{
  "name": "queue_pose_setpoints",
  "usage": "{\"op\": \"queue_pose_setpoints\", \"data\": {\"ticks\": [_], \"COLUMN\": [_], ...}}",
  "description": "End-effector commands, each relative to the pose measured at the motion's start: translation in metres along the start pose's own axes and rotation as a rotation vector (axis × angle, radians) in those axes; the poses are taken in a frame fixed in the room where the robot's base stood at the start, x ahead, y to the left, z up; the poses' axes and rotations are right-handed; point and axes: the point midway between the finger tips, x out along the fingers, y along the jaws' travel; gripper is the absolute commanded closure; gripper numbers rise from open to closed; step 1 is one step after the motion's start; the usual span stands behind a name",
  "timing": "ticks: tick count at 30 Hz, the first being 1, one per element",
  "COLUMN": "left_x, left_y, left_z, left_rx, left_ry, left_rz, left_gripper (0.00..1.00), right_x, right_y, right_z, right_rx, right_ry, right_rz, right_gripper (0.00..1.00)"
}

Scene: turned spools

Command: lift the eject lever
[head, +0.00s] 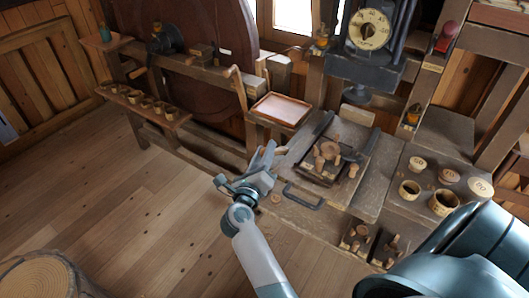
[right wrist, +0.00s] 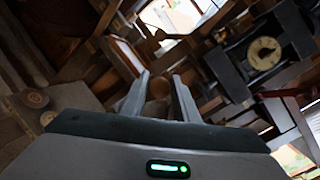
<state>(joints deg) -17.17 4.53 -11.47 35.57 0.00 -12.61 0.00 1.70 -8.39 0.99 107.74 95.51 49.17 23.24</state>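My right gripper (head: 264,155) is open, its two fingers apart with nothing between them that I can see held. In the right wrist view the open fingers (right wrist: 161,76) point at blurred wooden parts. In the head view it hangs left of the bench and above a dark metal handle (head: 303,197). A pale curved wooden lever (head: 238,90) stands beyond it, left of the pink tray. A red-knobbed lever (head: 447,36) is at the upper right. No label shows which one is the eject lever. My left gripper is out of view.
The pink tray (head: 281,109) lies behind the gripper. A press with a dial (head: 368,30) stands at the back. Several wooden pieces sit on a dark block (head: 330,160) on the bench. Cups (head: 409,190) stand at right. The plank floor (head: 140,200) at left is free.

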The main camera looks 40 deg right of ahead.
Motion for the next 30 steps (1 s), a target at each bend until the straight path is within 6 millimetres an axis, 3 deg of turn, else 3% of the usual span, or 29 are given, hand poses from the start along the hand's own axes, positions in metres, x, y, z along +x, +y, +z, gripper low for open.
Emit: {"op": "queue_pose_setpoints", "data": {"ticks": [2, 17, 25, 30], "left_x": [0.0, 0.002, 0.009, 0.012], "left_y": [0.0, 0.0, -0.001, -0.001], "left_z": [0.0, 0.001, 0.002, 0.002], "left_rx": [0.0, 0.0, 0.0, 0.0], "left_ry": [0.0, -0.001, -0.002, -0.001], "left_rz": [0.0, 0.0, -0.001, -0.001], "left_gripper": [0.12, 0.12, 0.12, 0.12], "right_x": [0.001, 0.001, 0.002, -0.004], "right_y": [-0.003, -0.005, -0.03, -0.059], "right_z": [0.003, 0.005, 0.03, 0.024], "right_rx": [0.001, 0.004, 0.008, 0.004], "right_ry": [-0.005, 0.0, -0.004, -0.003], "right_rz": [-0.005, -0.001, -0.007, -0.007], "right_gripper": [0.57, 0.57, 0.57, 0.57]}}
